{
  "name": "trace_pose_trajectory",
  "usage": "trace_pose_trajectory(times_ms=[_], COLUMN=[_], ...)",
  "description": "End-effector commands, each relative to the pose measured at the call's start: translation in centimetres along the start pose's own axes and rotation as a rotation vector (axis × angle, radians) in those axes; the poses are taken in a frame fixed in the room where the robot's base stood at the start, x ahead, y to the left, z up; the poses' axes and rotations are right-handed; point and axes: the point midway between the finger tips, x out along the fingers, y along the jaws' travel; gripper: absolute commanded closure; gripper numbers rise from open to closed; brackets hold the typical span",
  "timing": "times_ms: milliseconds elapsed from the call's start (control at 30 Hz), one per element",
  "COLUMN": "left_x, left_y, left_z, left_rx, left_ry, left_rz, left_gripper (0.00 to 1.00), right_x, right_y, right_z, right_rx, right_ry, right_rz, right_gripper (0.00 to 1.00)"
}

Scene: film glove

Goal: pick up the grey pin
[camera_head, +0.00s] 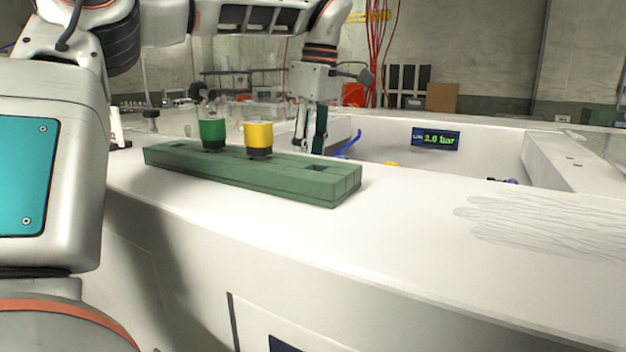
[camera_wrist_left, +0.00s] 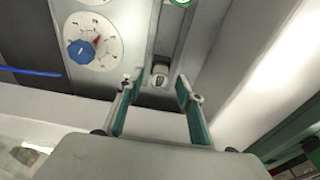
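In the left wrist view a small grey pin-like piece (camera_wrist_left: 160,75) with a pale end sits in a dark slot of a grey panel. My left gripper (camera_wrist_left: 155,86) is open, with its green-padded fingers on either side of this piece and visible gaps to both. I cannot tell how deep the piece lies between the fingertips. In the head view my left gripper (camera_head: 311,145) points down behind the green block (camera_head: 270,177), and the grey piece is hidden there. My right gripper is not in view.
The green block holds a green-topped pin (camera_head: 212,132) and a yellow-topped pin (camera_head: 258,136), and has an empty square hole at its right end. A blue knob on a dial (camera_wrist_left: 82,51) is beside the slot. A clear glove (camera_head: 550,222) lies right; the white ledge between is clear.

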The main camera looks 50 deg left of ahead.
Motion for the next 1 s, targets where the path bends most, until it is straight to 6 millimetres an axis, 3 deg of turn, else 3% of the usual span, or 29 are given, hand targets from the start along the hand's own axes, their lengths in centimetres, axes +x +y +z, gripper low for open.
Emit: trace_pose_trajectory(times_ms=[33,100,400,567,1000], left_x=[1.16,1.64,1.65,1.67,1.27], left_y=[0.13,0.07,-0.02,-0.01,-0.01], left_z=[0.13,0.12,0.03,0.04,0.00], left_rx=[0.002,0.002,0.000,0.000,0.000], left_ry=[0.003,0.002,-0.001,0.000,-0.001], left_rz=[-0.007,-0.006,0.001,0.000,0.001], left_gripper=[0.63,0.63,0.63,1.00,1.00], right_x=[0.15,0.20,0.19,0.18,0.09], right_y=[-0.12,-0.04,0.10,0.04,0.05], right_z=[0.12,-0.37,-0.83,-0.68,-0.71], right_rx=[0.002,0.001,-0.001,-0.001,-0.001], right_ry=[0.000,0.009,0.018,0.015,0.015], right_rz=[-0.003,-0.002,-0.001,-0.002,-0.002], right_gripper=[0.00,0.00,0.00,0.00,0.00])
